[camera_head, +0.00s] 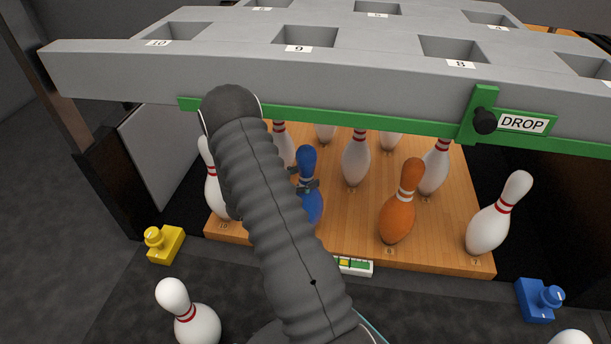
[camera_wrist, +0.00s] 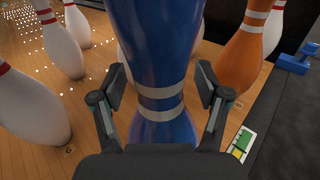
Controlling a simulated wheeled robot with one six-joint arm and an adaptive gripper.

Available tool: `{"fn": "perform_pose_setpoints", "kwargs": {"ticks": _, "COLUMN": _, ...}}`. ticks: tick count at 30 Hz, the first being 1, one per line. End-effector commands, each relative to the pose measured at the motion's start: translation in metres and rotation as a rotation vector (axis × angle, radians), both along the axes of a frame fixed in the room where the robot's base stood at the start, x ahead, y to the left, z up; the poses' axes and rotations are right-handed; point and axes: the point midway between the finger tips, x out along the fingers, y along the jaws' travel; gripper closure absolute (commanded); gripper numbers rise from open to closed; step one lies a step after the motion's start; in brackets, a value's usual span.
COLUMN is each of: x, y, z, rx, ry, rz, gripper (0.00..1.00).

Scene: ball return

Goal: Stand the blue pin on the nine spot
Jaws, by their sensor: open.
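The blue pin (camera_head: 313,208) stands upright, or nearly so, in the front row of the wooden deck (camera_head: 340,245). It is between a white pin at the left and the orange pin (camera_head: 398,212). My gripper (camera_head: 306,184) is at its neck. In the wrist view, the open fingers (camera_wrist: 161,82) are on both sides of the blue pin (camera_wrist: 155,30) at its white bands, with small gaps visible. My arm hides the pin's base, and the nine spot's label does not show on the deck.
White pins (camera_head: 355,158) stand behind and beside the blue pin. The grey rack (camera_head: 240,65) with numbered holes and the green bar with its DROP sign (camera_head: 522,123) are above the deck. A loose white pin (camera_head: 195,322), a yellow block (camera_head: 163,245) and a blue block (camera_head: 540,301) are in front.

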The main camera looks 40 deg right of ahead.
Motion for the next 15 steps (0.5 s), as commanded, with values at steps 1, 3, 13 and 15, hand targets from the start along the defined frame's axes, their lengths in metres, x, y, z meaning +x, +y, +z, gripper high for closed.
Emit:
{"fn": "perform_pose_setpoints", "kwargs": {"ticks": 1, "x": 0.0, "y": 0.001, "z": -0.001, "rx": 0.0, "ry": 0.001, "rz": 0.0, "gripper": 0.25}}
{"fn": "perform_pose_setpoints", "kwargs": {"ticks": 3, "x": 0.001, "y": 0.004, "z": 0.0, "rx": -0.001, "ry": 0.0, "rz": 0.001, "gripper": 0.25}}
{"fn": "perform_pose_setpoints", "kwargs": {"ticks": 13, "x": 0.007, "y": 0.057, "z": 0.002, "rx": -0.003, "ry": -0.001, "rz": 0.005, "gripper": 0.25}}
{"fn": "perform_pose_setpoints", "kwargs": {"ticks": 15, "x": 0.008, "y": 0.071, "z": 0.003, "rx": -0.003, "ry": -0.001, "rz": 0.005, "gripper": 0.25}}
